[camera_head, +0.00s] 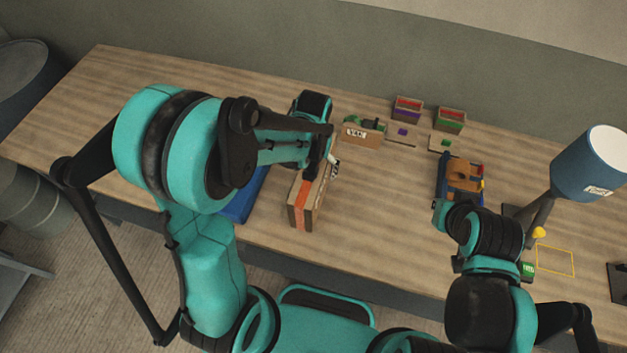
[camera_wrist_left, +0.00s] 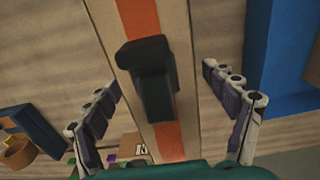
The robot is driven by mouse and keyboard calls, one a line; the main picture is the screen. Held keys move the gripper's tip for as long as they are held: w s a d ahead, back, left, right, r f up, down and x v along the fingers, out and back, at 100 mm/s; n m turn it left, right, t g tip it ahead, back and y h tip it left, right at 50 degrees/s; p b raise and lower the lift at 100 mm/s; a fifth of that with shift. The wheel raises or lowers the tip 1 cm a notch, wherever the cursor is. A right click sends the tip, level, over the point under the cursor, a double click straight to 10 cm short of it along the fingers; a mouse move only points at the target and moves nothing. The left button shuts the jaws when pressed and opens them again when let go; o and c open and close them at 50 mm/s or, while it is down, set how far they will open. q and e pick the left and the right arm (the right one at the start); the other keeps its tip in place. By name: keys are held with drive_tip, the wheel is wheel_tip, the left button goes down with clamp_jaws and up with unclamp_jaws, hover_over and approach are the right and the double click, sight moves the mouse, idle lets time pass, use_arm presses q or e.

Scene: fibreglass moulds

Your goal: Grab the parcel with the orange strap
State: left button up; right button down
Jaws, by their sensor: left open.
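The parcel (camera_head: 303,205) is a brown box with an orange strap, standing on the table in front of my left arm. In the left wrist view the parcel's top (camera_wrist_left: 180,25) runs down the picture, with the orange strap along its middle. My left gripper (camera_head: 328,165) is over the parcel's far end. In the left wrist view its open fingers (camera_wrist_left: 163,85) stand on either side of the parcel, with gaps on both sides. A dark block hides part of the strap there. My right arm's end (camera_head: 443,212) is at the right; its fingers cannot be made out.
A blue object (camera_head: 242,200) lies left of the parcel, partly behind my left arm. Beyond are a brown labelled box (camera_head: 362,137) and two small bins (camera_head: 407,108) (camera_head: 451,120). A blue tray (camera_head: 443,172) and a blue lamp (camera_head: 588,165) stand right. Table between parcel and tray is clear.

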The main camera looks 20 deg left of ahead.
use_arm(q)
clamp_jaws()
drive_tip(key=shift+r, duration=0.1)
